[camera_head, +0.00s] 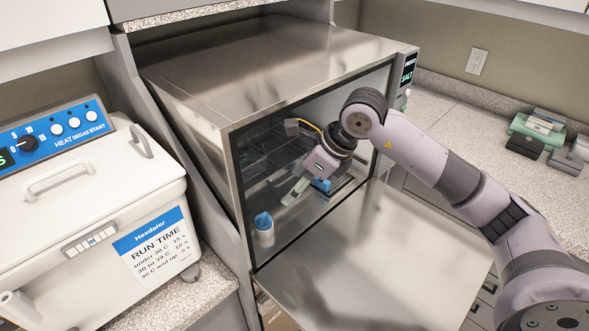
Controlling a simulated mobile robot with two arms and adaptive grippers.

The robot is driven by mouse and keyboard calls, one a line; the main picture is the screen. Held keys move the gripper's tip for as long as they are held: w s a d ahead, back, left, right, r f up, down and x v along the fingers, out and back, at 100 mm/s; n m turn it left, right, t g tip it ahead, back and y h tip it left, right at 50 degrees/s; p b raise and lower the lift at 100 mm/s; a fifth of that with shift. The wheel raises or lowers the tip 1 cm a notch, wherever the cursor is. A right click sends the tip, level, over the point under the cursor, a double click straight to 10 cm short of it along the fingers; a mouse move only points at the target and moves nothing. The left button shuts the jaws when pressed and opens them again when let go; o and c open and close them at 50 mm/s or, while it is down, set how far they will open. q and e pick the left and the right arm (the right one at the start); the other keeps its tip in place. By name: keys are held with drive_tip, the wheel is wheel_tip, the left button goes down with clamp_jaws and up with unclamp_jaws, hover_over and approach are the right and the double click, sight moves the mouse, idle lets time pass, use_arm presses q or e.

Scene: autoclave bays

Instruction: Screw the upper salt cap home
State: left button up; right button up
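The steel dishwasher-like cabinet (270,75) with a "SALT" display (408,72) stands open, its door (385,260) folded down. Inside, a bottle with a blue cap (263,221) stands upright near the front left. Another blue cap-like part (322,186) lies farther right, partly behind my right gripper. My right arm comes in from the right, and my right gripper (293,194) is inside the chamber, pointing down and left, above and right of the blue-capped bottle and apart from it. Its fingers are too small to tell open from shut. My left gripper is out of view.
A white bath unit (95,220) with a blue panel stands at the left. A wire rack (345,183) sits inside the chamber. The counter (480,150) at the right holds green and dark boxes (540,128) at its far end. The lowered door is clear.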

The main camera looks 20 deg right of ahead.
drive_tip(key=p, duration=0.5)
approach(265, 219)
drive_tip(key=x, duration=0.8)
drive_tip(key=shift+x, duration=0.75)
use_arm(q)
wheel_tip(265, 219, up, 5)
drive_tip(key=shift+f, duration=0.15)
use_arm(e)
drive_tip(key=shift+c, duration=0.3)
